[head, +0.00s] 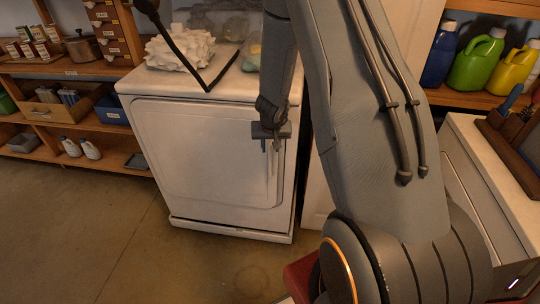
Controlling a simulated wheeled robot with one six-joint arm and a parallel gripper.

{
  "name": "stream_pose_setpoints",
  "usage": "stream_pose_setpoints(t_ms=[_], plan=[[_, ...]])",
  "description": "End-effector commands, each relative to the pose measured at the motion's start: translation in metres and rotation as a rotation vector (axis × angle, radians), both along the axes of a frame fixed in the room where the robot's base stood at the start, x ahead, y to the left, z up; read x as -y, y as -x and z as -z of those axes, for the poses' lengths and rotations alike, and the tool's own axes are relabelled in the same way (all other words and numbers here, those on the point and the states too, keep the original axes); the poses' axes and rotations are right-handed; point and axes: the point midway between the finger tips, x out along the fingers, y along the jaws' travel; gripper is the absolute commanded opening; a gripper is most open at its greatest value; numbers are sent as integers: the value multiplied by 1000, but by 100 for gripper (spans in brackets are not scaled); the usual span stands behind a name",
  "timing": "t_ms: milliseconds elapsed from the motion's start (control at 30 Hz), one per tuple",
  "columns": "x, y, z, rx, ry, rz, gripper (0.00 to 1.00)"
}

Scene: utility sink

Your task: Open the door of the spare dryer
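The white dryer (205,165) stands on the floor left of my arm in the head view. Its front door (195,150) looks closed, flush with the front panel. A pale upright handle (273,170) shows near the door's right edge. My gripper (271,147) points down in front of that edge, at the upper part of the handle. Its two dark fingers show a small gap between them, with nothing clearly held. I cannot tell whether the fingers touch the handle or only overlap it in this view.
Wooden shelves (100,128) with boxes and bottles stand at left. A white cabinet (505,165) and several coloured jugs (478,62) are at right. The floor (110,235) before the dryer is clear.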

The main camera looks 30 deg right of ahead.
Motion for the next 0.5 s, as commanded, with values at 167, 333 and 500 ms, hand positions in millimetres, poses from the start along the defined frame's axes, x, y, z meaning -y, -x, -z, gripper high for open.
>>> stream_pose_setpoints(t_ms=[167, 333, 500], plan=[[3, -8, 22, -1, 0, 0, 29], [7, -17, 47, -2, -1, 0, 29], [10, -24, 63, -1, 0, 0, 29]])
